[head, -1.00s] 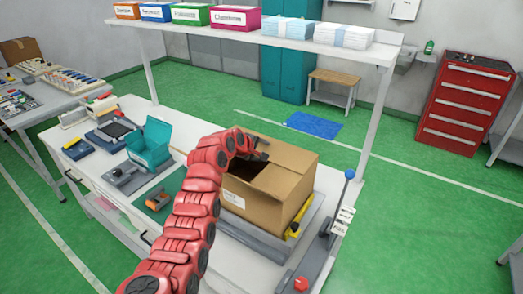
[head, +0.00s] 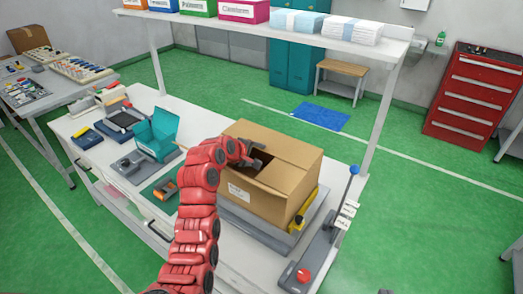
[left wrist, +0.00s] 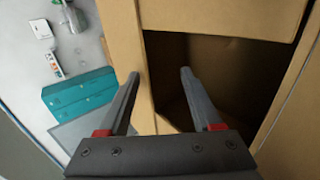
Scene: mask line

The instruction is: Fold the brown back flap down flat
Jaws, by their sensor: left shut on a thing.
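The brown cardboard box (head: 277,200) stands on the workbench. Its top is partly covered by brown flap panels (head: 292,150), and a dark opening shows beside my gripper. I cannot tell for sure which panel is the back flap. My left gripper (head: 260,163) is at this opening, with its fingertips low against the box. In the left wrist view, my left gripper (left wrist: 160,85) has one finger on each side of a strip of brown cardboard (left wrist: 123,45), with the dark inside of the box (left wrist: 215,75) to its right. My right gripper is out of view.
A grey tray (head: 255,232) lies under the box. A lever with a blue knob (head: 354,170) and a red button (head: 303,276) are at the right. A teal box (head: 158,135) is on the left. A white shelf (head: 300,32) with several boxes spans the back.

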